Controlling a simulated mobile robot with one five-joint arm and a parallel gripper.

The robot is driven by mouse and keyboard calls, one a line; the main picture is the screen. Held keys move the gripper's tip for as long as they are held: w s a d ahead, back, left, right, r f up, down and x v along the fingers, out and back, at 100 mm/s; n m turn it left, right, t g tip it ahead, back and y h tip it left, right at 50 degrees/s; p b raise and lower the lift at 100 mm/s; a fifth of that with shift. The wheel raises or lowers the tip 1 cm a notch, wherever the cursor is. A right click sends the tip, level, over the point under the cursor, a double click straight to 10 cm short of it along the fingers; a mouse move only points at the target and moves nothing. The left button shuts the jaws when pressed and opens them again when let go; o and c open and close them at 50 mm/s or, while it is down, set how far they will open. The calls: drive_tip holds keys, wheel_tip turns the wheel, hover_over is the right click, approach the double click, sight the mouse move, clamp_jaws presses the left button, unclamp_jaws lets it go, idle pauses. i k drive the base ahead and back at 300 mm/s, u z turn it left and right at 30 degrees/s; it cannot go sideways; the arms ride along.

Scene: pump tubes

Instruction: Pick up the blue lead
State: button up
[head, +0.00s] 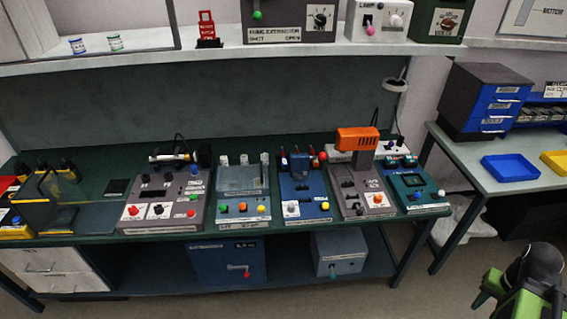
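I cannot make out a blue lead for certain. A blue machine (304,207) on the green workbench (100,215) has a small dark blue part (299,162) standing at its back, with red pieces beside it; these are too small to identify as leads. A green and black part of my arm, perhaps my gripper (523,285), shows at the lower right, over the floor and well apart from the bench. Its fingers cannot be told apart, and its lower part is cut off by the frame edge.
Several machines line the bench, including a grey one with an orange head (356,139). A shelf (200,57) runs above. A side table at right holds a blue tray (510,168), a yellow tray (556,161) and a drawer cabinet (487,100). Floor between is open.

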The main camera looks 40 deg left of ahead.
sight(285, 162)
drive_tip(key=u, duration=0.05)
drive_tip(key=i, duration=2)
drive_tip(key=u, duration=1.65)
drive_tip(key=k, duration=0.1)
drive_tip(key=u, duration=2.1)
drive_tip(key=i, duration=1.7)
drive_tip(key=u, duration=0.05)
